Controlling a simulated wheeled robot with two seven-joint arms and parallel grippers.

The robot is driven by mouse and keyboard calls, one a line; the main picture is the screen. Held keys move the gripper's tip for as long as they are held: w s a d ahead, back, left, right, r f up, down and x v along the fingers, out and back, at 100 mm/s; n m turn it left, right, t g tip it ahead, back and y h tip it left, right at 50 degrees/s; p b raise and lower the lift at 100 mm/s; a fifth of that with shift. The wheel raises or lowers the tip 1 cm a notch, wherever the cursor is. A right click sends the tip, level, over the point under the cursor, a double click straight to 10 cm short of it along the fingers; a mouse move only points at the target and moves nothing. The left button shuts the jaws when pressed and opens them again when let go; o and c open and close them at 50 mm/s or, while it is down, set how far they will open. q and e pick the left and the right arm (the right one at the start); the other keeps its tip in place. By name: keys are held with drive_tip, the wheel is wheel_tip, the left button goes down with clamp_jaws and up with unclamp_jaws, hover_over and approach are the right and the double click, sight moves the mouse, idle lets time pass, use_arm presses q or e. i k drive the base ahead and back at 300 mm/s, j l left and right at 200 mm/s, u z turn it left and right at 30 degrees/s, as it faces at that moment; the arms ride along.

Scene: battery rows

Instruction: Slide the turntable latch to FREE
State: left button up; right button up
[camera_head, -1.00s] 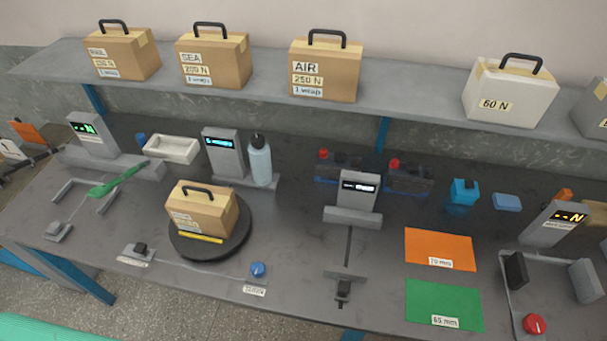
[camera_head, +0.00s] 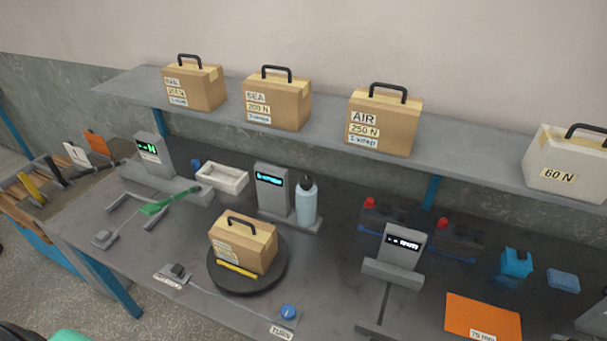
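The round black turntable (camera_head: 235,283) sits on the dark bench and carries a cardboard box (camera_head: 243,243) with a black handle. A yellow strip (camera_head: 237,269) lies at the front edge of the turntable. The latch (camera_head: 177,271), a small dark block on a grey base, is at the front left of the turntable, with a white label (camera_head: 167,282) too small to read. A rail runs from it to a blue knob (camera_head: 288,312) with a label reading TURN.
A shelf (camera_head: 300,121) with labelled boxes overhangs the back of the bench. A light blue bottle (camera_head: 306,203) and a grey display post (camera_head: 272,192) stand behind the turntable. A green-handled tool (camera_head: 168,202) lies at the left. The bench front near the latch is clear.

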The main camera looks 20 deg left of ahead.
sight(177, 271)
drive_tip(key=u, duration=1.65)
